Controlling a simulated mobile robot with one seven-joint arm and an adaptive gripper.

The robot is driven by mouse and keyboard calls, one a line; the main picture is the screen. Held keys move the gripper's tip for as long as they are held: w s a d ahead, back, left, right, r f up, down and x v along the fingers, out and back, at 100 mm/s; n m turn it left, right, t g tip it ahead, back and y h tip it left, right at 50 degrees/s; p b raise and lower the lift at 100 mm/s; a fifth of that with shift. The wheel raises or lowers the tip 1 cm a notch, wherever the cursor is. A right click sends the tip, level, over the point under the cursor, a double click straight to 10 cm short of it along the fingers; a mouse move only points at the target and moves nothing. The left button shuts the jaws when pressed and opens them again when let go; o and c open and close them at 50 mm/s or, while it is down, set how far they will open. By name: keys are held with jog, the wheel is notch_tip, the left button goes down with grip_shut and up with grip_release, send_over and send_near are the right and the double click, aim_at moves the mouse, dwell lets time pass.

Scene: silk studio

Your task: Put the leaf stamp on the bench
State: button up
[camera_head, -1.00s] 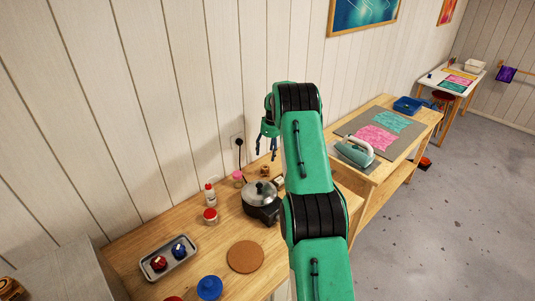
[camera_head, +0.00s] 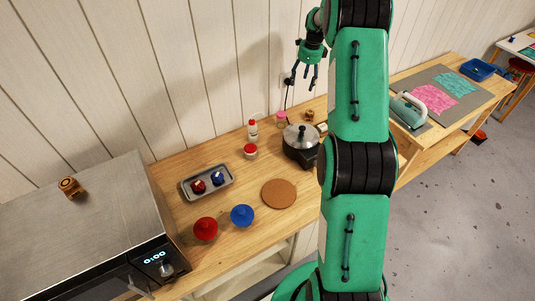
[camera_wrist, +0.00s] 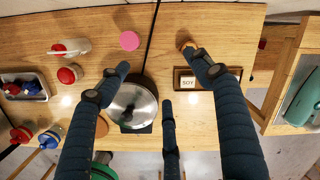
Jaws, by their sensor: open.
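A small brown wooden piece (camera_head: 69,186), stamp-like, lies on top of the grey metal oven at the left in the head view. A similar small wooden piece (camera_head: 309,115) stands on the bench (camera_head: 178,240) behind the lidded pot. I cannot make out a leaf pattern on either, so which is the leaf stamp is unclear. My gripper (camera_head: 304,80) is open and empty above the back of the bench, fingers pointing down. In the wrist view its spread fingers (camera_wrist: 157,78) hang over the pot, and a wooden piece (camera_wrist: 183,41) is partly hidden beside one fingertip.
The oven (camera_head: 75,235) stands at left. A cork mat (camera_head: 279,194) lies empty at the front.

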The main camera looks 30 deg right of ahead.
jog(key=s+a+r+n+t, duration=0.1)
jog(key=s+a+r+n, duration=0.35)
jog(key=a+r, duration=0.5)
jog(key=s+a+r+n, duration=0.4)
jog(key=s+a+r, duration=0.2)
jog(key=a+r, duration=0.3)
jog(key=s+a+r+n+t, duration=0.1)
jog(key=s+a+r+n, duration=0.5)
jog(key=a, duration=0.5)
jog(key=s+a+n+t, duration=0.1)
jog(key=s+a+n, duration=0.5)
jog(key=s, duration=0.9)
jog(key=s+a+n+t, duration=0.1)
jog(key=s+a+n, duration=0.6)
jog(key=s+a, duration=0.5)
jog(key=s, duration=0.4)
jog(key=shift+s, duration=0.15)
jog(key=shift+a+f, duration=0.1)
notch_tip(320, 180, down, 13)
jog(key=b, duration=1.2)
jog(key=shift+r+b, duration=0.2)
jog(key=shift+b, duration=0.2)
